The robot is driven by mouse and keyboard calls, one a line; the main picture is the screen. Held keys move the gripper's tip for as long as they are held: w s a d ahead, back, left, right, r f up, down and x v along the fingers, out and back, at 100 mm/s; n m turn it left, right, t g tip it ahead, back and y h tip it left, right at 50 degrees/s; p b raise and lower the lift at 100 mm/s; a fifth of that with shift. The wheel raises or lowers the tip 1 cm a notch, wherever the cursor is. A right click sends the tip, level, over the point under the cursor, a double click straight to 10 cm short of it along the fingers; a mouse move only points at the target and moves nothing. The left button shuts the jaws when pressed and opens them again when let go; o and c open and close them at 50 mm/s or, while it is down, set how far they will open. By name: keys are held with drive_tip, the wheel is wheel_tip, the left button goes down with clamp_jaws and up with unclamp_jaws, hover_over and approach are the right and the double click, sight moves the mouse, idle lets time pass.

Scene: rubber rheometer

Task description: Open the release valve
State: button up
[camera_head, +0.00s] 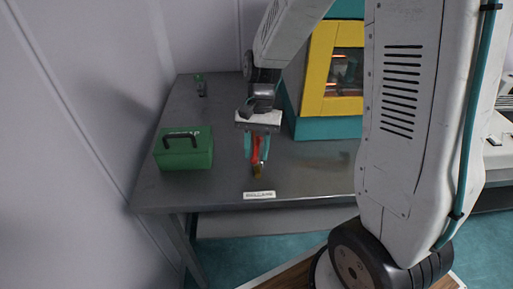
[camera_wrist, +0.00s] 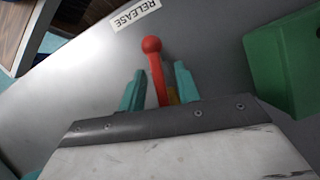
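The release valve has a red lever (camera_wrist: 156,70) with a round ball end, seen in the wrist view, and a brass-coloured body (camera_wrist: 173,96) partly hidden by my gripper. In the head view the red lever (camera_head: 256,148) shows between my fingers, with the brass part (camera_head: 258,171) below, near the table's front edge. My gripper (camera_wrist: 159,80) is open, its two teal fingers on either side of the lever with a small gap visible on both sides. In the head view my gripper (camera_head: 257,153) points down over the valve. A white RELEASE label (camera_wrist: 135,14) lies beyond the ball end.
A green box (camera_head: 184,149) with a dark handle stands left on the grey table (camera_head: 225,190). A teal and yellow machine (camera_head: 322,70) stands behind to the right. A wall borders the table's left side.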

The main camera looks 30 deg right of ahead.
clamp_jaws()
drive_tip(key=shift+n+h, duration=0.6)
drive_tip(key=shift+n, duration=0.9)
unclamp_jaws()
drive_tip(key=v, duration=0.8)
drive_tip(key=shift+f, duration=0.2)
